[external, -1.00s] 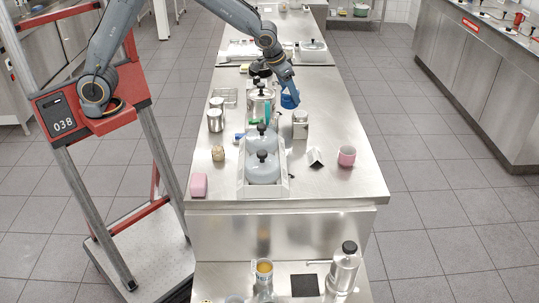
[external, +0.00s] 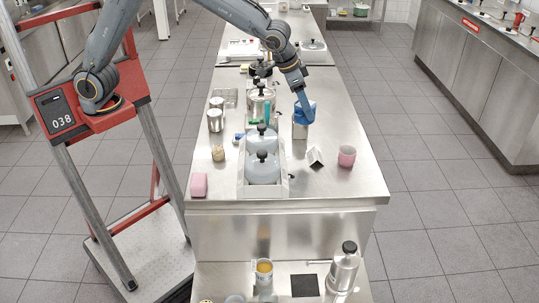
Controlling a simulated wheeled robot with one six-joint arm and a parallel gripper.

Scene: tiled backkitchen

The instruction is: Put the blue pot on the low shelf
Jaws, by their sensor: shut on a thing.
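My gripper (external: 303,103) is shut on the blue pot (external: 305,115) over the right half of the long steel counter (external: 335,100). The pot is small in this view and partly covered by the gripper. A lower steel surface (external: 225,277) lies at the front, below the counter's near edge. At the back, a low rack (external: 340,15) holds a green pot (external: 360,9). I cannot tell which of these is the low shelf.
A white tray (external: 284,187) with grey lidded pots stands mid-counter. A pink cup (external: 347,156), a dark-and-white block (external: 315,157) and a pink block (external: 198,185) stand near the front. On the lower surface are a metal flask (external: 343,267), a jar (external: 264,271) and a black mat (external: 304,285).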

